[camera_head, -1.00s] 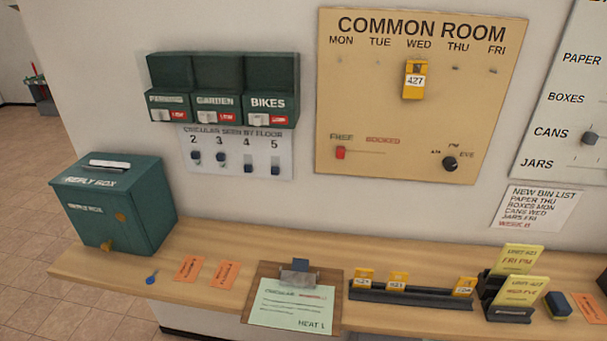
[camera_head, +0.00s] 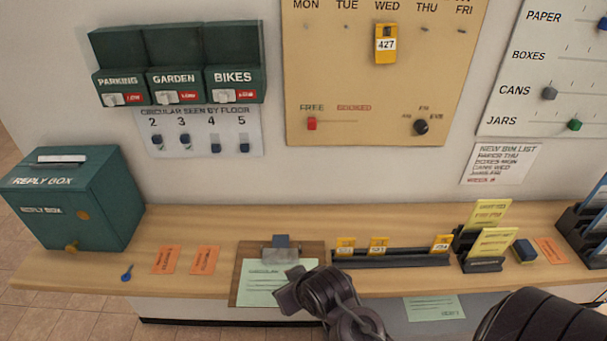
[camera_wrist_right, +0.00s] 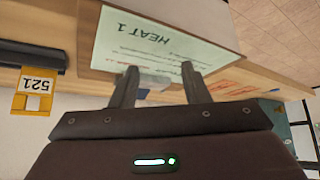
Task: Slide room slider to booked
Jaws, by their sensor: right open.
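The room slider (camera_head: 311,124) is a small red knob on the tan Common Room board (camera_head: 340,85). It stands at the left end of its track, under the word FREE. The track runs right, under the word BOOKED (camera_head: 354,108). My right gripper (camera_head: 288,292) is low in the head view, over the clipboard and well below the slider. In the right wrist view its two fingers (camera_wrist_right: 160,85) are apart, with nothing held between them. My left gripper is not in view.
The clipboard (camera_head: 240,272) lies on the wooden counter (camera_head: 190,225), beside a black tag rack (camera_head: 395,260). A dark dial (camera_head: 421,127) sits right of the slider track, and a yellow 427 tag (camera_head: 386,45) hangs above. The wall before the slider is clear.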

